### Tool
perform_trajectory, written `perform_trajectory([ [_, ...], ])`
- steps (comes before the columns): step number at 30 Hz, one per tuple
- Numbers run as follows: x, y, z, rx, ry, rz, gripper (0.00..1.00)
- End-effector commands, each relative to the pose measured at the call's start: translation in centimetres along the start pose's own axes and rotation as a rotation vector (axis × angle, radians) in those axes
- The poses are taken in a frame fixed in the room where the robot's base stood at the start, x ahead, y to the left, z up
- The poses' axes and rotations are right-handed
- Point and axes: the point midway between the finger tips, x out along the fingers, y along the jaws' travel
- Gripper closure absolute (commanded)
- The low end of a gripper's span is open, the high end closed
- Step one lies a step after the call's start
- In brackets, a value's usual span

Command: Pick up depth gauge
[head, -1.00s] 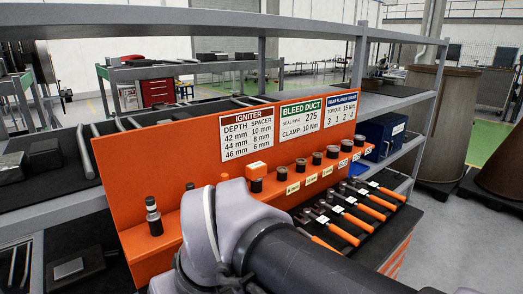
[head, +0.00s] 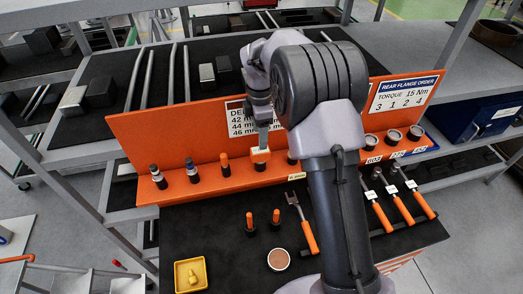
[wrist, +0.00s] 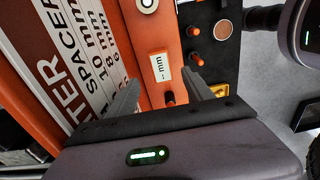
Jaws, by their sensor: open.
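The depth gauge looks to be the small orange block with a white face (head: 260,155), standing on the orange rack's ledge below the sign panel. In the wrist view its white face reads "- mm" (wrist: 161,66). My gripper (head: 263,140) is right at it, pointing down from above; in the head view the arm hides part of the ledge beside it. In the wrist view my gripper (wrist: 164,93) is open, with one finger on each side of the block's line. Nothing is visibly held. Whether the fingers touch the block cannot be told.
An orange-topped plug (head: 225,163) stands just left of the block, with dark plugs (head: 191,170) farther left. The sign panel (head: 155,135) rises close behind. In front, the black mat (head: 205,225) holds orange pegs (head: 250,222), a fork-ended tool (head: 302,222) and a yellow tray (head: 190,275).

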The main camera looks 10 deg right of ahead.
Motion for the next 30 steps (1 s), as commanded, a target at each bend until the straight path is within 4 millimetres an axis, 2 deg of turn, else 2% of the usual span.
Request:
perform_trajectory([
  [3,2.4,0.0,0.0,0.002,0.001,-0.001,0.4],
  [8,4.3,-0.1,-0.1,0.002,0.0,-0.002,0.4],
  [13,7.7,-0.3,-0.4,0.002,0.0,-0.001,0.4],
  [16,8.6,-0.2,-0.4,0.002,0.001,0.001,0.4],
  [22,8.8,-0.2,-0.4,0.002,0.0,0.002,0.4],
  [30,8.7,-0.2,-0.4,0.002,0.0,0.002,0.93],
])
